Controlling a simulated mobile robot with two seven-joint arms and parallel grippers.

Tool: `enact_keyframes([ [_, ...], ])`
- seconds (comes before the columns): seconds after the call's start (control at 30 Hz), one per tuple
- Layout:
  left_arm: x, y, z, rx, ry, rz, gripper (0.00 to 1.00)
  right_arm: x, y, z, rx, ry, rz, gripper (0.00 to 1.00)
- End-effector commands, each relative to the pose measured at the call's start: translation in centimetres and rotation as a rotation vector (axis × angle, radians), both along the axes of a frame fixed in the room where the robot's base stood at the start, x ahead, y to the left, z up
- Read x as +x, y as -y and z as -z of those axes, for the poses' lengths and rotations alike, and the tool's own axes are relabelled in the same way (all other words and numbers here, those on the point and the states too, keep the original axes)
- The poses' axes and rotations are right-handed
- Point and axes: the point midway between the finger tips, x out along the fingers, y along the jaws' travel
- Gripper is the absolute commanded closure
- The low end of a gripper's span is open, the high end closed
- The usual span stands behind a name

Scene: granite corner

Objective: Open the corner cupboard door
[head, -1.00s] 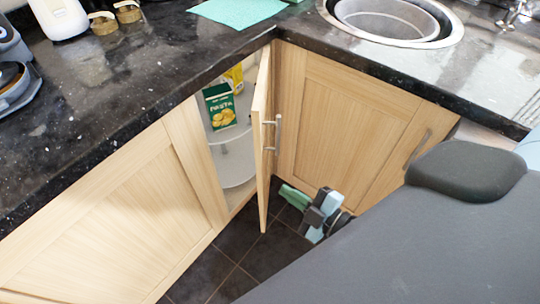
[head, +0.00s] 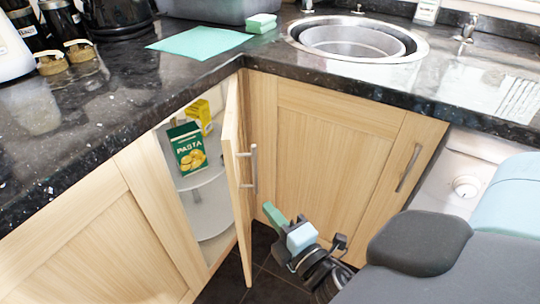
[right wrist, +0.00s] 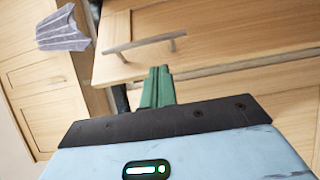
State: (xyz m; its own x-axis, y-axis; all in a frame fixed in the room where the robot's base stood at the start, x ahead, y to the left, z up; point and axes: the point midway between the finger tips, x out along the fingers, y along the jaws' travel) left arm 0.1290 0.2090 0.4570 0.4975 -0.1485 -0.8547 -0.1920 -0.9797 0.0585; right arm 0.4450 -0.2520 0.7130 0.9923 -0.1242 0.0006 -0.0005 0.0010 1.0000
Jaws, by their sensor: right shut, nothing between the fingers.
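The corner cupboard door (head: 233,180) is a narrow light-wood panel, swung out and standing open from its hinge at the inner corner. Its vertical bar handle (head: 252,170) faces right. Inside, a green pasta box (head: 187,148) and a yellow box (head: 199,113) stand on a round shelf (head: 190,177). My right gripper (head: 268,211) is low, to the right of the door and below its handle, apart from the handle. Its green fingers are shut and empty; they also show in the right wrist view (right wrist: 158,85). My left gripper is out of view.
A fixed-looking wood cupboard front (head: 330,145) with a bar handle (head: 409,168) stands right of the door. Black granite worktop (head: 120,105) runs above, with a round sink (head: 355,40) and a green cloth (head: 200,39). A white appliance (head: 462,180) is at right.

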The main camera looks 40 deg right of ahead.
Motion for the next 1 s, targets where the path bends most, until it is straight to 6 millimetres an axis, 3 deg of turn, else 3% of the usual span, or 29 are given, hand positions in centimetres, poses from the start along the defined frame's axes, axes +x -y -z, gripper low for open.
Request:
enact_keyframes([
  [0.3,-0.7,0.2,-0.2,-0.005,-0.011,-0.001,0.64,4.9,0.6,-0.1,-0.002,0.003,-0.002,1.00],
  [0.5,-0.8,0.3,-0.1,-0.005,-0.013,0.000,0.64,7.2,0.9,0.0,-0.001,0.000,-0.002,1.00],
  [1.0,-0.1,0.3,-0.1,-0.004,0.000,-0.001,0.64,8.2,1.0,0.0,0.001,-0.001,-0.001,1.00],
])
